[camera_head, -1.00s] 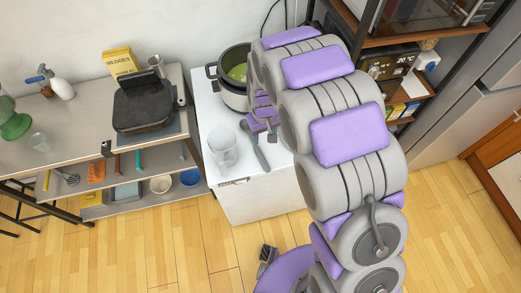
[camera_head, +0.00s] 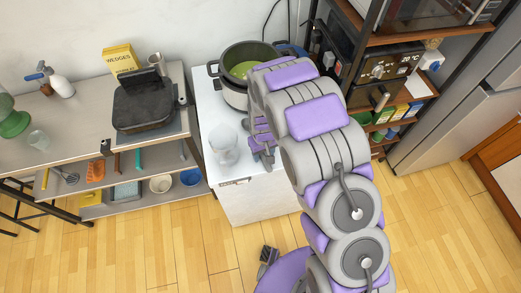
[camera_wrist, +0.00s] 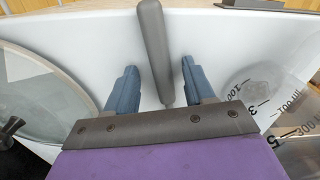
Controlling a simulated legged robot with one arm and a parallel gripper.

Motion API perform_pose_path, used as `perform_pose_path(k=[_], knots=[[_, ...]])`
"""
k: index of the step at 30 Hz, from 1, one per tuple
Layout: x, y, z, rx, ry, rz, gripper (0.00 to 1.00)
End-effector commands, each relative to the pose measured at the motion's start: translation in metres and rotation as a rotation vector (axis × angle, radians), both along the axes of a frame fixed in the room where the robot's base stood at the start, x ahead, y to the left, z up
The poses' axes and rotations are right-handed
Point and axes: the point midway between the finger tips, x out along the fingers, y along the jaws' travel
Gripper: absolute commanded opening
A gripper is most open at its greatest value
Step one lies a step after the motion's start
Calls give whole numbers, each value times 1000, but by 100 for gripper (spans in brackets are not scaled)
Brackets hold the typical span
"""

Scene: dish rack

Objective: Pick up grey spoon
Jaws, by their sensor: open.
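The grey spoon (camera_wrist: 153,50) lies on the white counter (camera_wrist: 85,32). In the wrist view its handle points away from me and its near end passes under the gripper's front edge. My gripper (camera_wrist: 159,78) is open, with one blue finger on each side of the handle and a gap on both sides. In the head view my gripper (camera_head: 265,153) is low over the white counter, just right of the clear measuring cup (camera_head: 223,147), and the spoon is mostly hidden behind it.
The clear measuring cup (camera_wrist: 283,88) is close on the right in the wrist view. A glass lid (camera_wrist: 40,88) is close on the left. A pot with green contents (camera_head: 236,90) stands behind my gripper. A shelf unit (camera_head: 372,100) stands to the right.

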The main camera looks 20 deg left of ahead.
Motion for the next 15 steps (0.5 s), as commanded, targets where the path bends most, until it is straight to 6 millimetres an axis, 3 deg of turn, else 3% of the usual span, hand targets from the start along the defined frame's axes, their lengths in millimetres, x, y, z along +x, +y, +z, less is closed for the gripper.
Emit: perform_pose_path(k=[5,15], knots=[[0,0,1,1,-1,1,53],[1,-3,2,5,-3,0,18]])
